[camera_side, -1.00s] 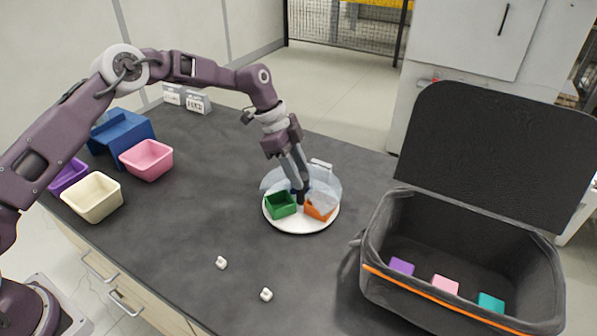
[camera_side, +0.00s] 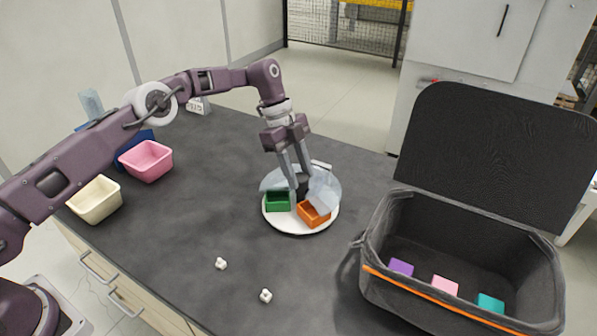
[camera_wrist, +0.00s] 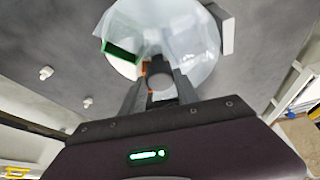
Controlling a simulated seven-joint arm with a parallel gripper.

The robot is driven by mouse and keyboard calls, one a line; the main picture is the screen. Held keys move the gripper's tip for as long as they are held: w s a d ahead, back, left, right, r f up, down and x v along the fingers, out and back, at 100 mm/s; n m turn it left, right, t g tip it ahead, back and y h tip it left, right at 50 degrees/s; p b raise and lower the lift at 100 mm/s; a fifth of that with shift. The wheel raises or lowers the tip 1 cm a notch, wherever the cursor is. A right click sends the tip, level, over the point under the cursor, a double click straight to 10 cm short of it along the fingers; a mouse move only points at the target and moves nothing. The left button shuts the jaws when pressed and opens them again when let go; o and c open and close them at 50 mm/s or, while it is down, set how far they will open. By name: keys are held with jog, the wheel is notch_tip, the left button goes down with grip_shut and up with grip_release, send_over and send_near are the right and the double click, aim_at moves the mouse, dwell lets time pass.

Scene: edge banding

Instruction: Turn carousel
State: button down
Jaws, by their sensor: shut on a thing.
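The carousel is a round white turntable (camera_side: 290,226) on the dark bench, with a translucent cover (camera_side: 325,191) over part of it. A green bin (camera_side: 277,202) and an orange bin (camera_side: 313,214) sit on it, toward the front. My gripper (camera_side: 303,187) reaches down to the carousel's middle. In the wrist view its two fingers (camera_wrist: 159,82) are closed on a dark round hub knob (camera_wrist: 159,77). The green bin also shows in the wrist view (camera_wrist: 122,51); the orange bin is mostly hidden there.
An open black bag (camera_side: 375,250) with purple, pink and teal blocks stands at the right. Pink (camera_side: 146,160) and cream (camera_side: 95,199) bins stand at the left. Two small white pieces (camera_side: 221,264) (camera_side: 266,295) lie at the front. The bench between is clear.

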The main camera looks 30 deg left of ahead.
jog(key=c, duration=0.9)
grip_release()
